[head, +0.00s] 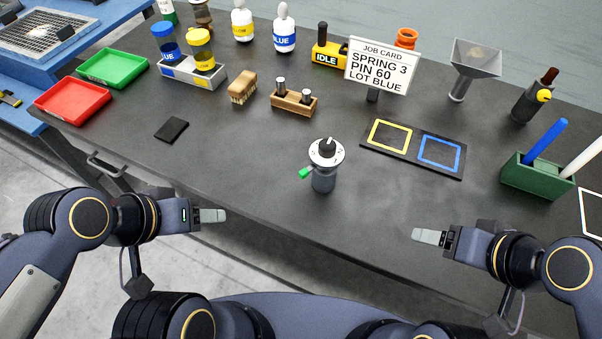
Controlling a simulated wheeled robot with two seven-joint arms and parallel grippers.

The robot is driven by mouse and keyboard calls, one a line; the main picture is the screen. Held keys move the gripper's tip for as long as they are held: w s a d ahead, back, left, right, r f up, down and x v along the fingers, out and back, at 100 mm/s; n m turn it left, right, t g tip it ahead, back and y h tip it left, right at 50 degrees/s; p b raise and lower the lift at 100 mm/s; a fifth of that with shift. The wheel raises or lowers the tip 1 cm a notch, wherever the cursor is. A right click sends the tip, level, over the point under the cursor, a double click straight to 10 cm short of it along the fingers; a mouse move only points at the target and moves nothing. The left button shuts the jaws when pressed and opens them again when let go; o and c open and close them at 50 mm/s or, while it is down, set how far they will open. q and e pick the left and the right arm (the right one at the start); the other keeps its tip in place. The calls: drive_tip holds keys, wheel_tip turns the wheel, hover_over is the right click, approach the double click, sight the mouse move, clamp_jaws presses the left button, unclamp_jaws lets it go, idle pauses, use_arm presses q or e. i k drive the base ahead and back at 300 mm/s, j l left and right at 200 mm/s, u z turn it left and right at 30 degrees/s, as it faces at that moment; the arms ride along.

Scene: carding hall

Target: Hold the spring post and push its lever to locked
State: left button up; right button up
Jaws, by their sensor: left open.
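The spring post (323,182) stands upright near the front middle of the dark table, a short grey cylinder with a white dial top and a black knob. Its small green lever (306,173) sticks out to the left side. Whether the lever is locked cannot be read. My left gripper (221,215) is open and empty, left of the post at the table's front edge, apart from it. My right gripper (416,236) is right of the post, also apart from it. Its fingers overlap in this view, so its opening is hidden.
A job card (381,68) reads SPRING 3, PIN 60, LOT BLUE. Behind the post are a wooden pin block (294,103) and a brush (242,90). A black board with yellow and blue squares (413,149) lies to the right. Table around the post is clear.

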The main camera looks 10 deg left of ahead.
sight(304, 172)
drive_tip(key=j, duration=0.4)
drive_tip(key=j+z, duration=0.35)
drive_tip(key=j, duration=0.55)
drive_tip(key=j+z, duration=0.4)
drive_tip(key=j, duration=0.55)
drive_tip(key=z, duration=1.05)
